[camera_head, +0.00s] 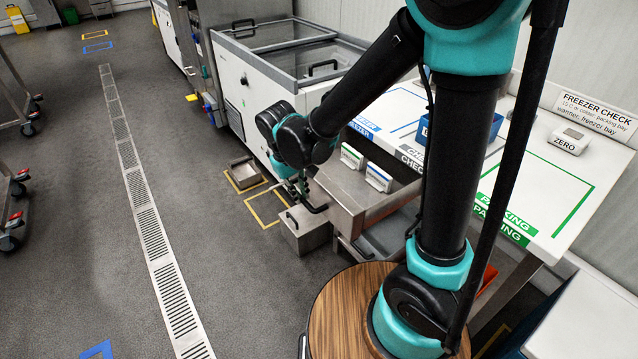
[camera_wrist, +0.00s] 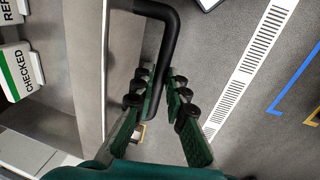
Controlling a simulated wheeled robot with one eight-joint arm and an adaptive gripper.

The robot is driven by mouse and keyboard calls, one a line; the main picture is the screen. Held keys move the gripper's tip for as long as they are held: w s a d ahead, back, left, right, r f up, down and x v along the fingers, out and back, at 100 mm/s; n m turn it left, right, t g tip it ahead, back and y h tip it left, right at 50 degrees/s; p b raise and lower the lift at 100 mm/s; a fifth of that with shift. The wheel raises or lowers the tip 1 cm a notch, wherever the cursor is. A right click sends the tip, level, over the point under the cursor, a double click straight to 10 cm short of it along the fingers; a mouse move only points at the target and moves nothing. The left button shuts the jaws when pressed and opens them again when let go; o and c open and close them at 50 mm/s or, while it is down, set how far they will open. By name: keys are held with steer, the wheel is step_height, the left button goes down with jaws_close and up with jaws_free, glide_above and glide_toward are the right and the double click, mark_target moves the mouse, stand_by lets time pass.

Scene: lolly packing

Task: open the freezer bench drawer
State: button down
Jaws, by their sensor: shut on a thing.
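The freezer bench drawer (camera_head: 337,203) is a steel drawer under the white bench. It stands pulled out, with part of its inside showing in the head view. Its front panel (camera_wrist: 88,60) runs down the left part of the wrist view. The black bar handle (camera_wrist: 169,30) sticks out from that panel. My gripper (camera_head: 300,186) is at the drawer's front. In the wrist view my gripper's fingers (camera_wrist: 163,88) are on both sides of the handle's bar, shut on it. The bar's lower end is partly hidden by the left finger.
A blue-labelled block (camera_head: 378,177) and a green-labelled block (camera_head: 352,157) stand in the drawer. A steel bin (camera_head: 306,233) sits on the floor just below my gripper. A white chest freezer (camera_head: 240,95) stands beyond. The floor to the left, along the drain grate (camera_head: 150,225), is clear.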

steer(key=shift+s+a, duration=0.6)
steer(key=shift+a, duration=0.25)
steer(key=shift+s+a, duration=0.6)
steer(key=shift+a, duration=0.25)
steer(key=c, duration=1.8)
jaws_free()
step_height(320, 180, up, 12)
steer(key=s+a, duration=0.1)
steer(key=shift+s+a, duration=0.15)
steer(key=shift+a, duration=0.25)
steer(key=shift+s+f, duration=0.1)
